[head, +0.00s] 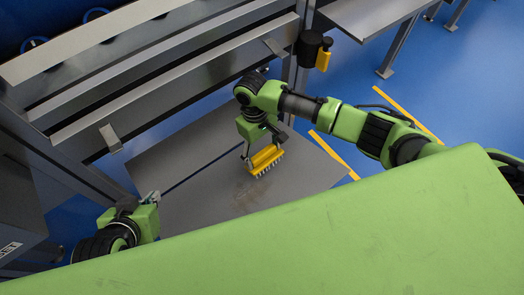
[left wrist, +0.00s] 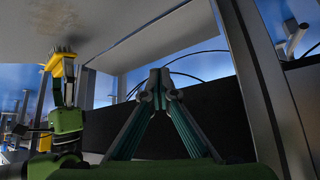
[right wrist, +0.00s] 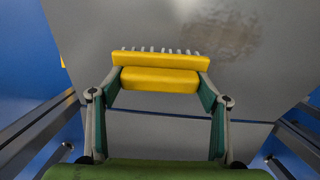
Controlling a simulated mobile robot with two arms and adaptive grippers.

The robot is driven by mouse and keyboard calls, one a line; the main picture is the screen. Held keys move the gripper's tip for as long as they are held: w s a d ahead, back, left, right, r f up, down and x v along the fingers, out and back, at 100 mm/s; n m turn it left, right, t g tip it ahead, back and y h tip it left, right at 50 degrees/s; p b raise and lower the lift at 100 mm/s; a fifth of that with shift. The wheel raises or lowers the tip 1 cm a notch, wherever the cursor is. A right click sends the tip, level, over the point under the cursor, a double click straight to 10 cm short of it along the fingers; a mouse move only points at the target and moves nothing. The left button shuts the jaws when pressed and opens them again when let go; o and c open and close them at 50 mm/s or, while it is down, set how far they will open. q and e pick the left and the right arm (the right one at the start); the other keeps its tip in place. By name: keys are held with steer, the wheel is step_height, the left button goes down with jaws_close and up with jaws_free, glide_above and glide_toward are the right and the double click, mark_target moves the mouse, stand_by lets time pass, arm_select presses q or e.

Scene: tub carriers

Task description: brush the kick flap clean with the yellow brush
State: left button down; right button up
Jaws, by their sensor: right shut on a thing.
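The kick flap is a wide grey plate (head: 180,212), also seen in the right wrist view (right wrist: 100,30) and along the top of the left wrist view (left wrist: 125,20). A brownish smudge (head: 238,202) marks it; it shows in the right wrist view (right wrist: 232,38). My right gripper (head: 256,150) is shut on the yellow brush (head: 266,160), whose pale bristles point toward the flap beside the smudge. I cannot tell whether they touch. The brush fills the right wrist view's middle (right wrist: 160,78). My left gripper (head: 152,198) is shut and empty near the flap's left edge; its fingertips meet (left wrist: 160,78).
Grey metal rails and posts (head: 160,105) stand behind the flap. A black holder with a yellow part (head: 314,50) hangs on a post. A grey bench (head: 375,15) stands at upper right. Blue floor with yellow lines (head: 335,152) lies to the right.

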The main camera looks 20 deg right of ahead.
mark_target(264, 160)
steer(key=shift+s+d+f+b, duration=0.1)
steer(key=shift+s+f+b, duration=0.1)
steer(key=shift+f+b, duration=0.4)
arm_select(q)
steer(key=w+d+r+t+h, duration=0.1)
steer(key=w+d+r+t, duration=0.1)
steer(key=w+r+t, duration=0.2)
steer(key=shift+w+d+r, duration=0.2)
steer(key=shift+w+r, duration=0.6)
steer(key=shift+w, duration=0.4)
steer(key=shift+f, duration=0.1)
arm_select(e)
steer(key=shift+s+d+f, duration=0.1)
steer(key=shift+s+f, duration=0.1)
steer(key=shift+f, duration=0.3)
steer(key=shift+s+f, duration=0.15)
steer(key=shift+f, duration=0.35)
arm_select(q)
steer(key=shift+s, duration=0.15)
